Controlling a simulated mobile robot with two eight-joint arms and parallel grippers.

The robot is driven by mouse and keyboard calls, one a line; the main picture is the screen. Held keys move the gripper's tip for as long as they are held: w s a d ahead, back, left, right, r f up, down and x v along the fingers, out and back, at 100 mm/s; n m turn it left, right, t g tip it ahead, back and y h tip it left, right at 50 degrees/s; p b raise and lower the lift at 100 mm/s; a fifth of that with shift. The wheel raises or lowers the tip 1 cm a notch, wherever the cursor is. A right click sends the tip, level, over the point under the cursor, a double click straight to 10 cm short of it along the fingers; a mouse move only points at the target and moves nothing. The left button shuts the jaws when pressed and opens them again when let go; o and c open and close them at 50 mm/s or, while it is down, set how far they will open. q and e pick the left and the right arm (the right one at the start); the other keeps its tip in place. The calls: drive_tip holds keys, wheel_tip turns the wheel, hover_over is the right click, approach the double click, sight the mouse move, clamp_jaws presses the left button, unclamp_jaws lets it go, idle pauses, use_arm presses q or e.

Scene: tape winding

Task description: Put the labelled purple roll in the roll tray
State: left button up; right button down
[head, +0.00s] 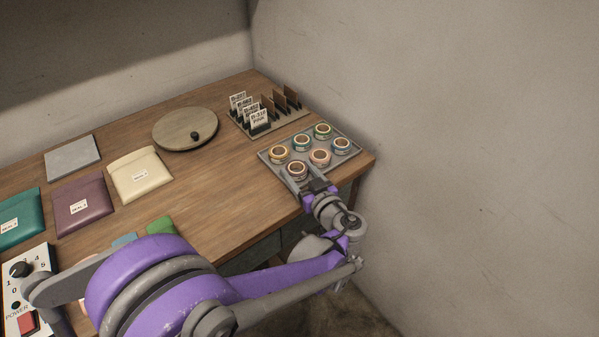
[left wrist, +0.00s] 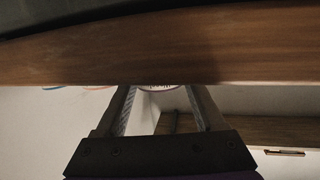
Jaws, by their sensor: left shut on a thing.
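The roll tray (head: 337,166) is a grey tray at the back right of the table, with several tape rolls standing in it in two rows. The front roll (head: 297,170), at the tray's near corner, has a brown core and a pale pinkish-purple rim; its exact colour is hard to tell. My left gripper (head: 302,185) is at this roll and shut on it. In the left wrist view, a pale rim with dark marks (left wrist: 160,87) shows between the fingertips; most of it is hidden behind a brown band. My right gripper is not in view.
A rack with label cards (head: 259,119) stands behind the tray. A round wooden disc (head: 185,129) with a black knob lies left of it. Cream (head: 141,172), purple (head: 82,203) and teal (head: 18,219) pouches lie at the left. The wall is close on the right.

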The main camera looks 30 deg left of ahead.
use_arm(q)
drive_tip(key=shift+f, duration=0.1)
drive_tip(key=o, duration=1)
drive_tip(key=shift+o, duration=0.2)
drive_tip(key=shift+s+d+r, duration=0.1)
drive_tip(key=shift+d+r, duration=0.05)
drive_tip(key=shift+r, duration=0.05)
drive_tip(key=p+v, duration=0.1)
drive_tip(key=v, duration=1)
drive_tip(key=shift+s+d, duration=0.2)
drive_tip(key=shift+d, duration=0.1)
drive_tip(key=shift+a+f, duration=0.1)
